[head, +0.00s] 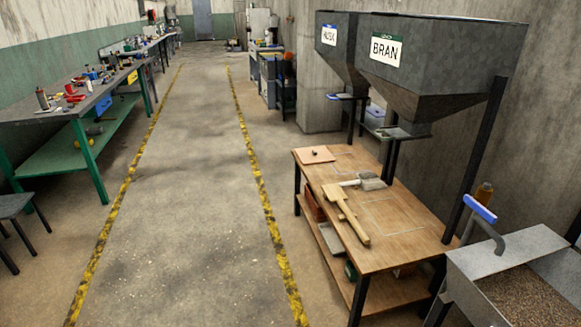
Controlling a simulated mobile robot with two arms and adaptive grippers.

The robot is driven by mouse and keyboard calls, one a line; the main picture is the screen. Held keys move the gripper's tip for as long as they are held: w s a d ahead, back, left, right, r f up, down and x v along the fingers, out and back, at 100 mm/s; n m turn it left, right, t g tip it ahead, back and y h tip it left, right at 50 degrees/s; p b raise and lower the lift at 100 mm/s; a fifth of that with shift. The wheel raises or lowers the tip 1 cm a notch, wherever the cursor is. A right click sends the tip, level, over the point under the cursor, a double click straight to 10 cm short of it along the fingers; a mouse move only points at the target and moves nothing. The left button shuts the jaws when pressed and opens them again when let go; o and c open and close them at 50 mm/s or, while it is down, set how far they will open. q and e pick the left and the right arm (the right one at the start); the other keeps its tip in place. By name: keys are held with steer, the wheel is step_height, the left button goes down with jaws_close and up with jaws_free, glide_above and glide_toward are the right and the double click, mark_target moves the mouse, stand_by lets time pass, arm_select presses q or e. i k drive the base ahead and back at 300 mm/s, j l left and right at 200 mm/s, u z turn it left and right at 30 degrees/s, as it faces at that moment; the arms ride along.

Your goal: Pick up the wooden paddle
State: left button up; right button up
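The wooden paddle (347,214) is light brown and lies flat on a wooden table (405,243) at the right of the head view. It lies lengthwise, with its front end near the table's left edge. A grey metal scoop (370,181) with a pale handle lies just behind it; the handle meets or overlaps the paddle's far end, I cannot tell which. Neither of my grippers shows in the head view.
Hoppers, one labelled BRAN (440,60), stand over the table's right side on dark posts. A metal bin of grain (525,300) with a blue-handled lever (481,209) stands at the front right. A workbench (75,103) lines the left. The floor between the yellow lines is clear.

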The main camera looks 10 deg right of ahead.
mark_target(335, 194)
steer(key=i+j, duration=0.1)
steer(key=i, duration=0.6)
steer(key=i+j, duration=0.1)
steer(key=i, duration=0.6)
steer(key=i+z, duration=0.2)
steer(key=z, duration=0.2)
steer(key=i+j+z, duration=0.2)
steer(key=z, duration=0.2)
steer(key=i+j+z, duration=0.2)
steer(key=z, duration=0.2)
steer(key=i+j+z, duration=0.15)
steer(key=z, duration=0.2)
steer(key=j, duration=0.1)
